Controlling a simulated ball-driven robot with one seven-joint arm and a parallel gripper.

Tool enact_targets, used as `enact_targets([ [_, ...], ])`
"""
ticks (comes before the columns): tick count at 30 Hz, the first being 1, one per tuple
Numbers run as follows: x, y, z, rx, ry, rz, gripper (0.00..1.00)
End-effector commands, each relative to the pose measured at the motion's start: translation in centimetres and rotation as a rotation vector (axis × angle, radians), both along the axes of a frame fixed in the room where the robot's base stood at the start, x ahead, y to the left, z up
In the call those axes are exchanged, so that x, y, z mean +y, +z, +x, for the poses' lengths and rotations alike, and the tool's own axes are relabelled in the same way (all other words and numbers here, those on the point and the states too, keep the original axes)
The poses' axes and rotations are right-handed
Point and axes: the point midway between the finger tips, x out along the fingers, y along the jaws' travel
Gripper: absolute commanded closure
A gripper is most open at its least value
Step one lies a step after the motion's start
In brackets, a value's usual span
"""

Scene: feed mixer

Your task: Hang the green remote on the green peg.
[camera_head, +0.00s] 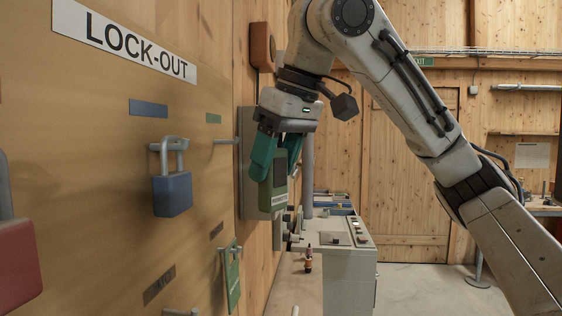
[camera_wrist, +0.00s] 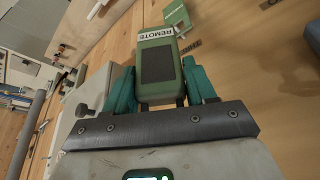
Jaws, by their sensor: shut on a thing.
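The green remote (camera_head: 280,189) has a dark face panel and a pale label. It is held in the air between the teal fingers of my gripper (camera_head: 277,160), to the right of the board. In the wrist view the remote (camera_wrist: 158,62) shows with its "REMOTE" label at the far end, and my gripper (camera_wrist: 158,76) has a finger on each side of it. The green peg (camera_head: 226,141) is a bare grey rod under a green label (camera_head: 213,118) on the board. The remote is to the right of the peg and lower in the head view, apart from it.
A blue padlock (camera_head: 172,194) hangs left of the green peg, and a red padlock (camera_head: 18,262) is at the far left. A green tag (camera_head: 232,280) hangs lower on the board. A grey wall box (camera_head: 247,165) and a control console (camera_head: 345,240) stand behind my gripper.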

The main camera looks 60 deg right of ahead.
Motion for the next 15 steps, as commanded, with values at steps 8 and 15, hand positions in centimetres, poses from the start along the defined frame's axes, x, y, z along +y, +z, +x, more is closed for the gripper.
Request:
enact_targets([
  [8, 0.5, -0.1, 1.5, -0.001, 0.000, 0.000, 0.79],
  [15, 1.0, -0.2, 2.7, 0.000, 0.000, 0.000, 0.79],
])
